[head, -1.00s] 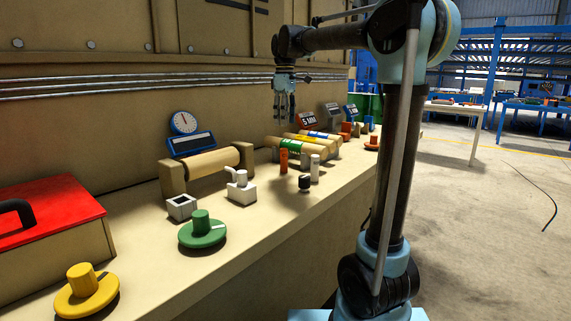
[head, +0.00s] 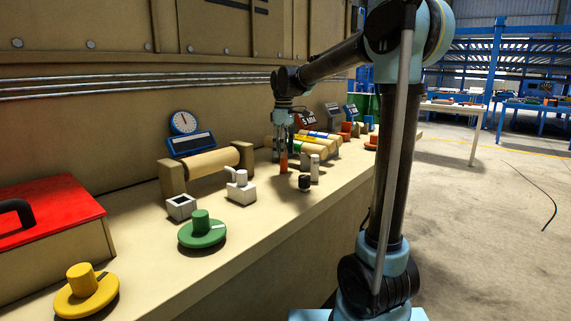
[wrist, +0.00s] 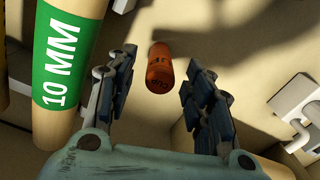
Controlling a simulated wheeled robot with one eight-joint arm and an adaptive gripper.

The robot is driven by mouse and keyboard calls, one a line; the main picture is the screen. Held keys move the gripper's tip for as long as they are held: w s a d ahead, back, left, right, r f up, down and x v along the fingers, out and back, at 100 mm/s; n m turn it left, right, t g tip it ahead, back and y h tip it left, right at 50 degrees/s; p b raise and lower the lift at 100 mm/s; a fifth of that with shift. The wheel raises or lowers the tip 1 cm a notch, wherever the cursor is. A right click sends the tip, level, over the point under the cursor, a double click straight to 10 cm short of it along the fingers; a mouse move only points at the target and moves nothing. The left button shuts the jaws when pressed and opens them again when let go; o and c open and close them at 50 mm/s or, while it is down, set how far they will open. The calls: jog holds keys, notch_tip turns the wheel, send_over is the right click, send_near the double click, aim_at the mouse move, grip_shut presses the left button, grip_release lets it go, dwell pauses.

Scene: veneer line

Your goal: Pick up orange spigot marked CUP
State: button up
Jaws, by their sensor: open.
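The orange spigot (head: 283,164) is a small upright cylinder on the bench, beside a grey-white cylinder. In the wrist view the orange spigot (wrist: 159,66) shows dark lettering that I cannot read surely. My gripper (head: 283,148) is pointed down, directly over the spigot in the head view. In the wrist view my gripper (wrist: 163,95) is open, with the spigot between the lines of its two fingers and nothing held. I cannot tell whether the fingertips reach down past the spigot's top.
A roll with a green 10 MM band (wrist: 60,70) lies close to the left finger. A white fitting (wrist: 298,108) is at the right. A green knob (head: 202,230) is nearer.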

jog(key=shift+f, duration=0.2)
grip_shut()
jog(key=shift+r, duration=0.1)
